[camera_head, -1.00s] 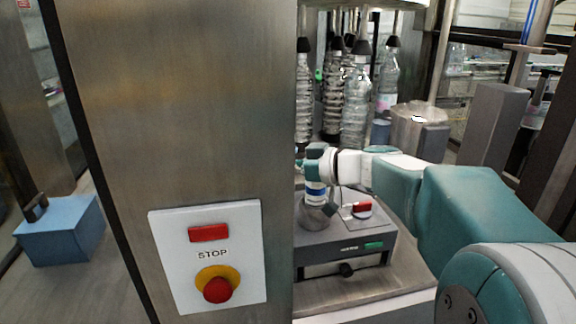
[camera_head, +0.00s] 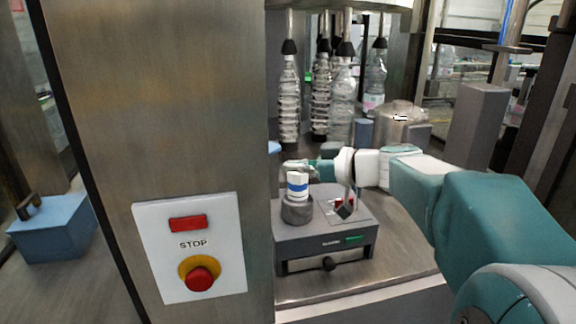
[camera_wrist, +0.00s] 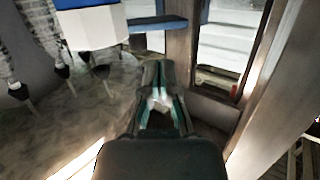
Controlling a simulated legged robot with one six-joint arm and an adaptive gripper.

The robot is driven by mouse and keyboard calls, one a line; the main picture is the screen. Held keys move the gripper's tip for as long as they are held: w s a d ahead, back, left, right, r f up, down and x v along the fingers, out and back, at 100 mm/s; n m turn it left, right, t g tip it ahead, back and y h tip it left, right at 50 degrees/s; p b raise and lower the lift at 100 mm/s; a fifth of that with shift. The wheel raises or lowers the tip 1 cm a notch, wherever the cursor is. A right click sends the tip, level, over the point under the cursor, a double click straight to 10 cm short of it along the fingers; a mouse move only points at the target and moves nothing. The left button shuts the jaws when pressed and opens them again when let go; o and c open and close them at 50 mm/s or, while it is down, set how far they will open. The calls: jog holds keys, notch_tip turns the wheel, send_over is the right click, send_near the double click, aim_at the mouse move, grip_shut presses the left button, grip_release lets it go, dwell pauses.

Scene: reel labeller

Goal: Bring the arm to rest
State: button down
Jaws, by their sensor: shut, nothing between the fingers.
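My arm (camera_head: 440,205) reaches in from the right in the head view, teal and white, over the grey labeller box. My gripper (camera_wrist: 160,100) shows in the wrist view with its fingers together and nothing held. In the head view my gripper is small and partly hidden behind my wrist, left of it and above the back of the box. A white and blue reel (camera_head: 297,186) stands upright on the round grey holder (camera_head: 297,210) on top of the box (camera_head: 325,240), apart from my arm.
A steel panel (camera_head: 160,100) with a red stop button (camera_head: 199,279) stands close on the left. Several clear bottles (camera_head: 342,105) hang behind the box. A grey post (camera_head: 477,125) rises at the right. A blue box (camera_head: 52,228) lies far left.

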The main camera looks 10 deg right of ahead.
jog(key=s+v, duration=0.1)
jog(key=v, duration=0.5)
jog(key=s+a+f+m+g+h, duration=0.45)
jog(key=s+a+f, duration=0.35)
jog(key=s+f, duration=0.25)
jog(key=s+d+f+m+h, duration=0.4)
jog(key=s+f+m+h, duration=0.2)
jog(key=s+h, duration=0.2)
jog(key=shift+s+t, duration=0.35)
jog(key=shift+s, duration=0.6)
jog(key=shift+f, duration=0.1)
